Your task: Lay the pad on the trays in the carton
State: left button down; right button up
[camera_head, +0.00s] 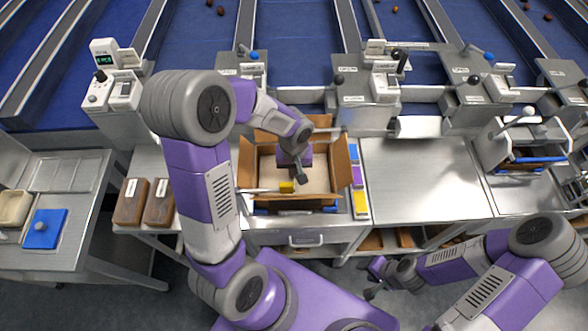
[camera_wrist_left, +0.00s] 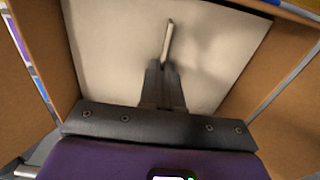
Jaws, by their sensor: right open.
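The carton (camera_head: 247,165) stands open on the bench in the head view, its brown flaps raised. A pale, flat pad (camera_head: 268,172) lies level inside it and nearly fills its width; it also shows in the left wrist view (camera_wrist_left: 110,50). A thin grey upright tab rises from the pad. My left gripper (camera_head: 299,180) points down inside the carton. In the left wrist view its dark fingers (camera_wrist_left: 163,68) are close together on the tab's near end. The trays under the pad are hidden. My right gripper (camera_head: 373,278) is open and empty, low in front of the bench.
A rod with a yellow end (camera_head: 286,187) reaches across the carton's near side. Coloured cards (camera_head: 359,190) lie right of the carton, beside a clear steel top (camera_head: 420,180). Two brown blocks (camera_head: 146,202) stand left. Lever stations (camera_head: 368,95) line the back.

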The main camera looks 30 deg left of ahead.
pick_arm(q)
jog(key=shift+f, duration=0.3)
jog(key=c, duration=1.8)
grip_release()
jog(key=o, duration=0.5)
jog(key=shift+o, duration=0.6)
jog(key=shift+o, duration=1.2)
notch_tip(320, 180, up, 12)
jog(key=p, duration=0.8)
jog(key=shift+p, duration=0.3)
